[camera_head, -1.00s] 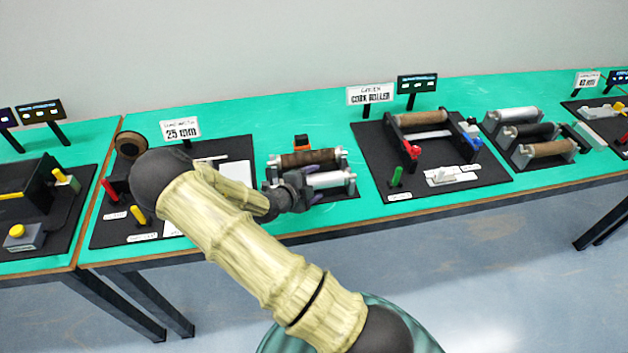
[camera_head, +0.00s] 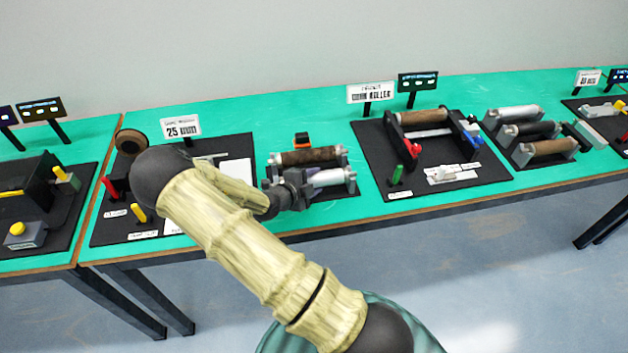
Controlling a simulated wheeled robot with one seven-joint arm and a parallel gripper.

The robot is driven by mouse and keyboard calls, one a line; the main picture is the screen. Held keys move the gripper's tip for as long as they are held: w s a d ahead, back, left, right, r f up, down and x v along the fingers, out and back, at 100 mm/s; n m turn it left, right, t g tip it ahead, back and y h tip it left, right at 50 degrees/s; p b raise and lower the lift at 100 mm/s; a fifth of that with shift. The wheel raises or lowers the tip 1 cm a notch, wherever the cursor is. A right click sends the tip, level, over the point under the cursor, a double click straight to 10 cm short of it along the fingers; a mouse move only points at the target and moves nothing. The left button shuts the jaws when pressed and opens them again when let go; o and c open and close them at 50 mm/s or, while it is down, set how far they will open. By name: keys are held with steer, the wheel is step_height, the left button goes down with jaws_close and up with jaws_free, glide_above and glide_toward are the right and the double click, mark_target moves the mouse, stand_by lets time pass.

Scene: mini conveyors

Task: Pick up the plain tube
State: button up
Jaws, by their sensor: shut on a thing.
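The plain tube (camera_head: 332,177) is a smooth, silvery-white cylinder in the front slot of a small grey rack in the middle of the table. My gripper (camera_head: 304,188) is at the tube's left part, shut on it, and covers its left end. The fingertips are small and partly hidden by my wrist. The tube still appears level between the rack's end supports; I cannot tell if it is lifted at all.
A brown roller (camera_head: 310,158) lies just behind in the same rack, with an orange-and-black item (camera_head: 301,139) behind it. A black conveyor board (camera_head: 395,172) stands to the right with a cork roller (camera_head: 422,118). Another rack of rollers (camera_head: 530,132) is farther right. A 25 mm sign (camera_head: 181,127) stands left.

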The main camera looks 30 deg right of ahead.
mark_target(314, 178)
steer(key=shift+r, duration=0.1)
step_height(314, 178, up, 10)
steer(key=shift+f+b, duration=0.1)
steer(key=shift+b, duration=0.25)
